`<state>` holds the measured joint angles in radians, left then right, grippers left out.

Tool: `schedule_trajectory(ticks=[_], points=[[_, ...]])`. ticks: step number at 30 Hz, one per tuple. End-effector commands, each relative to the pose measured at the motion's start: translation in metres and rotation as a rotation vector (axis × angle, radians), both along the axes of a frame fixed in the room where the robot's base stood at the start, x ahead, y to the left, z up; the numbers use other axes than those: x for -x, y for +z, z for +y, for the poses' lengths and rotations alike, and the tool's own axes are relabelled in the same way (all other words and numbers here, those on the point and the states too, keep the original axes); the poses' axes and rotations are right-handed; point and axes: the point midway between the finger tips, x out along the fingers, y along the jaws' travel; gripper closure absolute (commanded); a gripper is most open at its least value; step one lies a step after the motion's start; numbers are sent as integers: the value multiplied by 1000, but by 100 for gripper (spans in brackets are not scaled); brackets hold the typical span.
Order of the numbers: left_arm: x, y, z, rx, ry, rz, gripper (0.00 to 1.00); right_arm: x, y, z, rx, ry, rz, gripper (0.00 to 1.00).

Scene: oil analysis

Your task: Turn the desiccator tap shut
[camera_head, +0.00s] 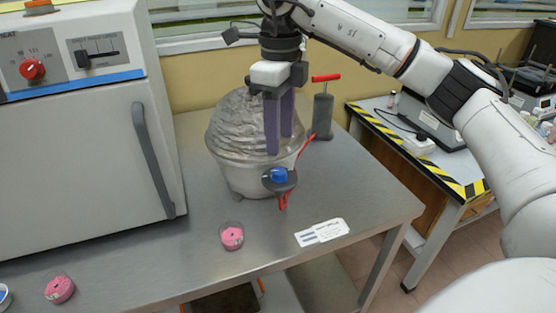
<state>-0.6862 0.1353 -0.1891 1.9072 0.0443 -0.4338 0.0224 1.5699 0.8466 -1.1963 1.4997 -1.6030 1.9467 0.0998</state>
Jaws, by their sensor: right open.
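The desiccator (238,178) is a pale, rounded vessel with a crinkled silvery upper part, standing on the steel bench. At its front right is a blue knob (279,175) on a dark round fitting, which looks like the tap; its exact turn position is too small to tell. My right gripper (279,146) points down in front of the desiccator's upper right side, above the knob and apart from it. Its two purple-grey fingers are open with nothing seen between them. They hide part of the desiccator. My left gripper is not in view.
A hand pump (322,112) with a red handle stands behind right, with a red tube near the tap. A large oven (90,150) fills the left. Bare steel bench (372,200) is to the right.

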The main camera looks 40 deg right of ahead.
Motion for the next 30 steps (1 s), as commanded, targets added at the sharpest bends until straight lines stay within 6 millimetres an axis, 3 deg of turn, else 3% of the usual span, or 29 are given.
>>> schedule_trajectory(ticks=[6, 12, 24, 26, 30], points=[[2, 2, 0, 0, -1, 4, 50, 1, -43, 0, -2, 1, 4, 57], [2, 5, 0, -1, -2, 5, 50, 0, -70, 1, -4, 2, 1, 57], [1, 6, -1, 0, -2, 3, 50, 0, -81, 1, -4, 3, -1, 57], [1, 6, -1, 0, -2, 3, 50, 0, -81, 1, -4, 3, -1, 64], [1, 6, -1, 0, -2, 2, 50, 0, -81, 1, -5, 3, 0, 88]])
